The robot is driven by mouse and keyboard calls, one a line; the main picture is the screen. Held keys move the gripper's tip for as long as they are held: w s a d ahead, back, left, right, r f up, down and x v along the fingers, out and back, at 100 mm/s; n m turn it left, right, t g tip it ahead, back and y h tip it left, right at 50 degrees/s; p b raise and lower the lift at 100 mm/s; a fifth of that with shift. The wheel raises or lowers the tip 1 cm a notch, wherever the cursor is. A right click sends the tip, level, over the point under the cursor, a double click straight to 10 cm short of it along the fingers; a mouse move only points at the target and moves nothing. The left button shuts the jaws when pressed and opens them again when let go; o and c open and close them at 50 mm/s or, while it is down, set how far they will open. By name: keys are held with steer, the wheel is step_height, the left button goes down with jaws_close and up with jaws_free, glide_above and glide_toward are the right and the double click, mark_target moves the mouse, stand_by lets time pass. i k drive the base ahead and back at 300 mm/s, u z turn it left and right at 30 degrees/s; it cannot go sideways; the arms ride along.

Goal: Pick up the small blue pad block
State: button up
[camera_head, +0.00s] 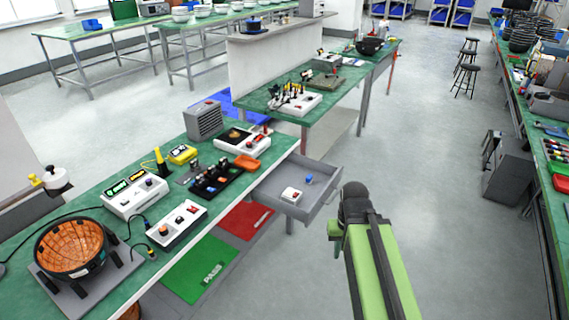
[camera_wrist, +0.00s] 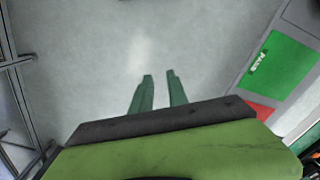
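A small blue block (camera_head: 309,179) lies in the open grey drawer (camera_head: 324,203) under the green-topped bench in the head view. It sits near the drawer's back, apart from a white item with a red part (camera_head: 291,194). My gripper (camera_wrist: 159,77) shows in the wrist view as two green fingers with a gap between them, open and empty over bare floor. The blue block is not visible in the wrist view.
The bench (camera_head: 108,178) holds test boxes, a black tray (camera_head: 215,179) and an orange-lined bowl (camera_head: 72,248). Green (camera_head: 200,268) and red (camera_head: 246,219) panels lie below it. A grey cabinet (camera_head: 508,168) stands at right. The floor between is clear.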

mark_target(308, 179)
steer(key=i, duration=1.05)
steer(key=u, duration=1.35)
steer(key=i, duration=1)
